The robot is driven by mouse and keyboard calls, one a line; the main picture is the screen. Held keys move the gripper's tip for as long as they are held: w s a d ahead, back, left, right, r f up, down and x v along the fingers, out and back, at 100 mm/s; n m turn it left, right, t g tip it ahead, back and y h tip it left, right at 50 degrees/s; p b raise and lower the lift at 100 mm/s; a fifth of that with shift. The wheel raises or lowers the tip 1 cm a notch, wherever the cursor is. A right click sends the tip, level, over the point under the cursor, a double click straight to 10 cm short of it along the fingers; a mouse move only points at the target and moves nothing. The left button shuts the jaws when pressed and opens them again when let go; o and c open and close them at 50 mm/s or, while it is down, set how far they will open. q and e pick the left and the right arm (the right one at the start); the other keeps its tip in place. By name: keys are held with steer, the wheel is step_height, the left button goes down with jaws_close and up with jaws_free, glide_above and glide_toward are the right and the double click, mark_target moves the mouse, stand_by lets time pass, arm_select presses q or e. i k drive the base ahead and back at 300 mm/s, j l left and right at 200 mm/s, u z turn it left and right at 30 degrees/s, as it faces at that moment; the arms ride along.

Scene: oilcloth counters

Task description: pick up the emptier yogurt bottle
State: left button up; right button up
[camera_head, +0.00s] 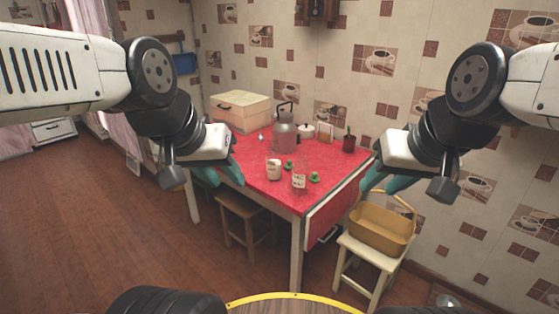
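Two glass yogurt bottles stand upright near the front corner of the red table. The left bottle (273,169) looks white over much of its height. The right bottle (300,178), closer to the corner, looks clearer in its upper part and has a label. Their exact fill levels are too small to read. A green cap (289,165) lies between them and another green cap (314,177) lies right of the right bottle. My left gripper (222,176) is left of the bottles, with its teal fingers apart and empty. My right gripper (388,188) is to their right, also apart and empty.
The red oilcloth table (255,181) also holds a metal can (285,136), a cream box (240,111), a white pot (306,130) and a dark red container (349,144) behind. A wooden stool (243,208) sits underneath. A basket (382,228) rests on a stool at right.

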mark_target(300, 169)
steer(key=i+u, duration=0.25)
steer(key=i, duration=0.2)
steer(key=i+l+u, duration=0.25)
steer(key=i, duration=0.2)
